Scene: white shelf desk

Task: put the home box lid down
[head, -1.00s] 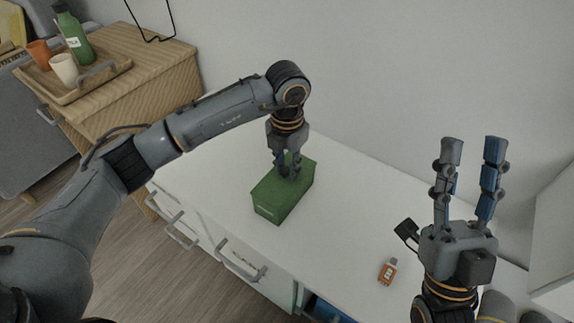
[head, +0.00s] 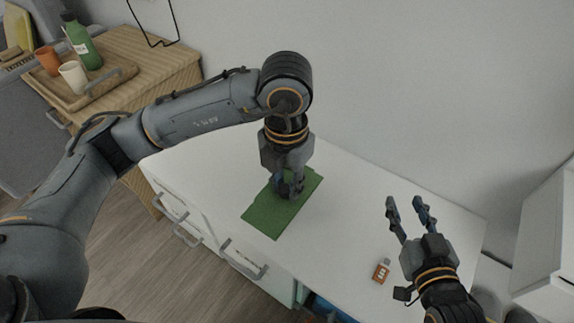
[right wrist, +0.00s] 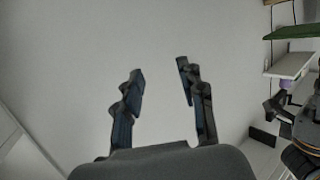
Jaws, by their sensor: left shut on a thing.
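The home box lid (head: 265,214) shows in the head view as a flat green rectangle over the left part of the white desk. My left gripper (head: 289,190) points down and is shut on the lid near its far part, hiding some of it. No box sides show around the lid. I cannot tell its exact height above the desk. A green slab (right wrist: 292,32) shows at the right edge of the right wrist view. My right gripper (head: 408,212) is open and empty above the desk's right part; its spread fingers also show in the right wrist view (right wrist: 158,88).
A wooden cabinet (head: 165,70) at the back left holds a tray (head: 92,98) with two cups and a green bottle. The desk between the lid and the orange bottle is clear.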

